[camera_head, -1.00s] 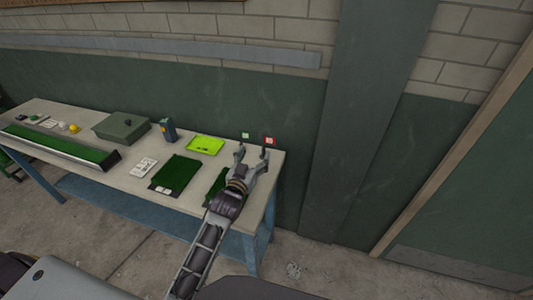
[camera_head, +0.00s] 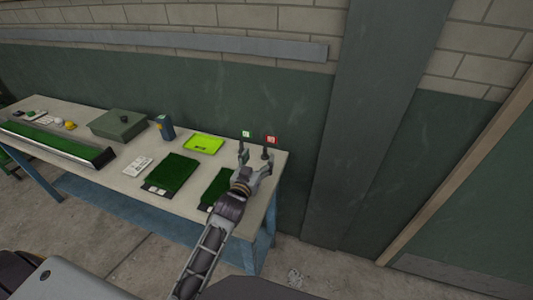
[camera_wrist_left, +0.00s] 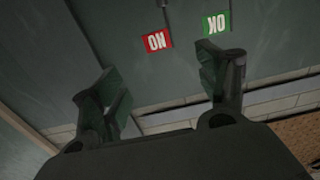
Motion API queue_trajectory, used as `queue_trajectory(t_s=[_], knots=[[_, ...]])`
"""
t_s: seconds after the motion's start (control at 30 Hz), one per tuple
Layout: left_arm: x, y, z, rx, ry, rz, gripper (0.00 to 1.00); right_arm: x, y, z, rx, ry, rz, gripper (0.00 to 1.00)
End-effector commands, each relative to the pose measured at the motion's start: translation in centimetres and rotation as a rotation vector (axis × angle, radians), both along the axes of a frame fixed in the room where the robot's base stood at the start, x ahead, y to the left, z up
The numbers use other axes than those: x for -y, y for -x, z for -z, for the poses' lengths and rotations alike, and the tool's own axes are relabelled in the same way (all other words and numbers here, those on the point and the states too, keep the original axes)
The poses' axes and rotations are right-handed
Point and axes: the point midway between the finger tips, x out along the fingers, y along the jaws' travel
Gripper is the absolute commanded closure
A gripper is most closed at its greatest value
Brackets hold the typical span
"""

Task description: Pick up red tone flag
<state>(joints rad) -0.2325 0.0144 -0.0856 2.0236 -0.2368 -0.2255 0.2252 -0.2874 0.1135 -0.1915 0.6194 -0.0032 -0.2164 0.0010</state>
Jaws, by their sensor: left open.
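The red flag (camera_head: 271,140) stands upright on a dark stand at the back right corner of the table. It also shows in the left wrist view (camera_wrist_left: 156,41), upside down with white lettering. A green flag (camera_head: 246,134) stands just left of it and shows in the left wrist view (camera_wrist_left: 216,23) as well. My left gripper (camera_head: 255,160) is open and empty, its fingers just in front of the two flags. In the left wrist view the red flag appears between the spread fingers (camera_wrist_left: 160,85), beyond their tips. My right gripper is not in view.
The table (camera_head: 110,185) holds two turf samples (camera_head: 172,170), a lime tray (camera_head: 203,142), a blue device (camera_head: 165,127), a grey-green box (camera_head: 118,124) and a long turf strip (camera_head: 55,143). The green wall (camera_head: 215,100) rises close behind the flags.

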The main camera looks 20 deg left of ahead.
Motion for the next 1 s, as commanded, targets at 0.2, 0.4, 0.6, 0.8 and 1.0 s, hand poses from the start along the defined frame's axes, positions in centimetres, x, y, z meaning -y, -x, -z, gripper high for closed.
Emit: queue_trajectory(t_s=[0.2,0.4,0.6,0.8,1.0], knots=[[0.0,-0.7,-0.1,0.001,0.0,0.0,0.26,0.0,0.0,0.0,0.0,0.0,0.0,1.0],[0.1,-2.2,-0.1,0.002,0.0,0.0,0.26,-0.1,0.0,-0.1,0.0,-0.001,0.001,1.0],[0.1,-3.8,0.0,0.0,-0.001,0.0,0.26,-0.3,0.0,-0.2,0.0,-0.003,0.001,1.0],[0.2,-5.4,-0.1,0.001,-0.001,0.0,0.26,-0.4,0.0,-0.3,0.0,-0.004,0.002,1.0],[0.2,-7.0,0.0,0.0,0.0,0.0,0.26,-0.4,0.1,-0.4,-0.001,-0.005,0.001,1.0]])
